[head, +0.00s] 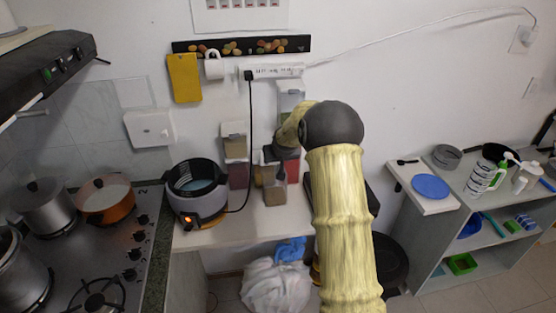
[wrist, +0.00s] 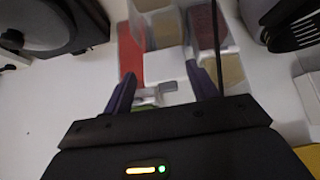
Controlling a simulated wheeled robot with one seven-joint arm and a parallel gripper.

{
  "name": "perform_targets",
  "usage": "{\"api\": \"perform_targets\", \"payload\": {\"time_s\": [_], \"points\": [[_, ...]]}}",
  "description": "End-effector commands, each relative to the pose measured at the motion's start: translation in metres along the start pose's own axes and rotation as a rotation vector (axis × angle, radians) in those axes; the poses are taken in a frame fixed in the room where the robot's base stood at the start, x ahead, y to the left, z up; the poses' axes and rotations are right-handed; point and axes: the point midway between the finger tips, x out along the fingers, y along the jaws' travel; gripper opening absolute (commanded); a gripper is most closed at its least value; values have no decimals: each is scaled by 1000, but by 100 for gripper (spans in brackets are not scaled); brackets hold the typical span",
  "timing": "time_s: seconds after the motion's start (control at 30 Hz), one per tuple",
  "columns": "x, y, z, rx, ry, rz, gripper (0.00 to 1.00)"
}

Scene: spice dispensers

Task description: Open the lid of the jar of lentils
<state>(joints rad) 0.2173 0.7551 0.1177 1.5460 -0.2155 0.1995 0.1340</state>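Several clear spice dispensers with pale lids are grouped against the wall. In the head view they are a tan-filled one (head: 235,148), a dark reddish one (head: 238,176), a brown one (head: 275,194) and a red one (head: 293,171), partly hidden by my arm. I cannot tell for sure which holds lentils. My gripper (head: 270,160) is at the group. In the wrist view my gripper (wrist: 162,88) is open, its two dark fingers apart, with a pale lid or box (wrist: 160,69) between and just beyond them. The red dispenser (wrist: 131,57) shows beside it. Contact is unclear.
A cooker (head: 196,196) stands left of the dispensers, with a black cord (head: 250,130) hanging from the power strip (head: 273,72) close by. The cord also crosses the wrist view (wrist: 217,45). A stove with pots (head: 106,200) is further left.

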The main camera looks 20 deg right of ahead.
Motion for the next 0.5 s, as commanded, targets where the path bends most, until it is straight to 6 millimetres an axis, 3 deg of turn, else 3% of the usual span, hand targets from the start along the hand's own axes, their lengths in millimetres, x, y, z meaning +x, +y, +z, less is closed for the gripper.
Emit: {"api": "perform_targets", "payload": {"time_s": [0.27,0.5], "points": [[-2,0,0,0,-1,0,58],[-25,0,1,1,1,0,58]]}}
